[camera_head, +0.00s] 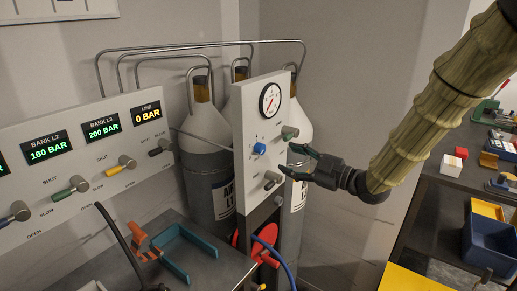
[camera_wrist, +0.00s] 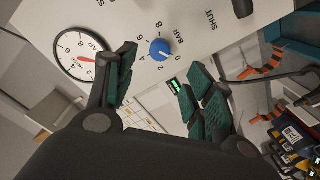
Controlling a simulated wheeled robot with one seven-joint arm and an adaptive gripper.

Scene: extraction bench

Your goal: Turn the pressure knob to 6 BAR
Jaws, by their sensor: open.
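The blue pressure knob (camera_head: 259,148) sits on the upright white panel (camera_head: 250,110), below a round dial gauge (camera_head: 270,100) with a red needle. In the wrist view the knob (camera_wrist: 161,49) has a white mark that appears to point near the 0 of its printed BAR scale. My gripper (camera_head: 288,159) is open and empty, just right of the knob in the head view. In the wrist view my gripper's green fingers (camera_wrist: 160,76) are spread on either side below the knob, apart from it. The gauge (camera_wrist: 82,57) is left of the knob there.
Levers stick out from the panel, one above right (camera_head: 289,132) and one below (camera_head: 272,179). A LINE display (camera_head: 147,112) reads 0 BAR. Gas cylinders (camera_head: 208,150) stand behind. An orange-handled tool (camera_head: 145,243) and teal bracket (camera_head: 180,245) lie on the bench.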

